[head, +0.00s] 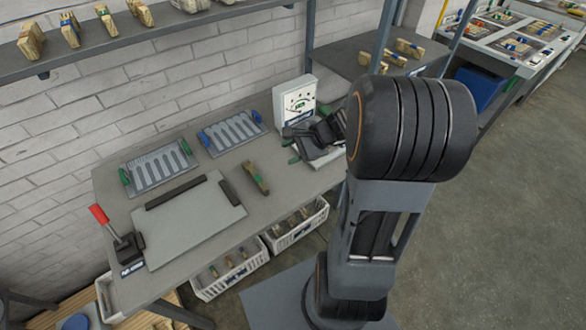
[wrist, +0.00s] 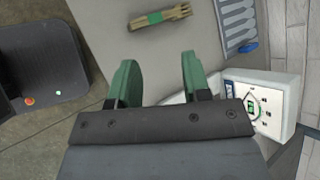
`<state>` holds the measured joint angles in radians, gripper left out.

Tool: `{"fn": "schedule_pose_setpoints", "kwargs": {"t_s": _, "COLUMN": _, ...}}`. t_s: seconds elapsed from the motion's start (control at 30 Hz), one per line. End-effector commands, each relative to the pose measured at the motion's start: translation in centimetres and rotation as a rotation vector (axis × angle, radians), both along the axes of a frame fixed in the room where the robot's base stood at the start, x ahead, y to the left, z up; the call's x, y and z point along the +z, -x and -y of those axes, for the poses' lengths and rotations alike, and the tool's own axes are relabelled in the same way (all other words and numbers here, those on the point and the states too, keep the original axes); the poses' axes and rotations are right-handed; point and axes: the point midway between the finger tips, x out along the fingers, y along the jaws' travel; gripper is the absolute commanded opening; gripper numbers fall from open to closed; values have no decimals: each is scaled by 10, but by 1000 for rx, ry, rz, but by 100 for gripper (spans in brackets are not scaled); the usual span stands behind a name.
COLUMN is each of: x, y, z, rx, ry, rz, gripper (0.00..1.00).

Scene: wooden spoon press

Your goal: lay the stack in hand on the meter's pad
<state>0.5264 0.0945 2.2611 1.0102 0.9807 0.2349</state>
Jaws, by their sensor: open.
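The meter (head: 298,101) is a white box with a dial at the back right of the bench; it also shows at the right of the wrist view (wrist: 283,98). Its light grey pad (head: 326,160) lies in front, partly hidden by my gripper. My gripper (head: 291,152) is over the pad's left side, its green fingers (wrist: 158,75) apart. I see nothing between the fingers. A wooden stack (head: 254,174) lies on the bench left of the gripper, apart from it; in the wrist view it (wrist: 157,17) has a green band.
Two slotted grey trays (head: 160,170) lie along the back of the bench. A grey plate (head: 188,222) and a red-handled lever (head: 100,216) are at the left. White crates (head: 232,278) stand below the front edge. A shelf (head: 122,38) with several bundles is above.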

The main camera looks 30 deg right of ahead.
Motion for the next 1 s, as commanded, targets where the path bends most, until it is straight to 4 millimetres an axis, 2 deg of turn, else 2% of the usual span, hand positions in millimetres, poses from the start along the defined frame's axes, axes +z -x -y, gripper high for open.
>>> {"fn": "schedule_pose_setpoints", "kwargs": {"t_s": 0.03, "x": 14, "y": 17, "z": -26, "rx": 177, "ry": 132, "rz": 39, "gripper": 44}}
{"fn": "schedule_pose_setpoints", "kwargs": {"t_s": 0.13, "x": 30, "y": 50, "z": -53, "rx": 489, "ry": 382, "rz": 107, "gripper": 44}}
{"fn": "schedule_pose_setpoints", "kwargs": {"t_s": 0.3, "x": 50, "y": 91, "z": -68, "rx": 885, "ry": 742, "rz": 226, "gripper": 44}}
{"fn": "schedule_pose_setpoints", "kwargs": {"t_s": 0.4, "x": 60, "y": 104, "z": -69, "rx": 1034, "ry": 898, "rz": 281, "gripper": 44}}
{"fn": "schedule_pose_setpoints", "kwargs": {"t_s": 0.6, "x": 70, "y": 115, "z": -66, "rx": 1181, "ry": 1067, "rz": 338, "gripper": 44}}
{"fn": "schedule_pose_setpoints", "kwargs": {"t_s": 1.0, "x": 72, "y": 117, "z": -65, "rx": 1201, "ry": 1092, "rz": 345, "gripper": 44}}
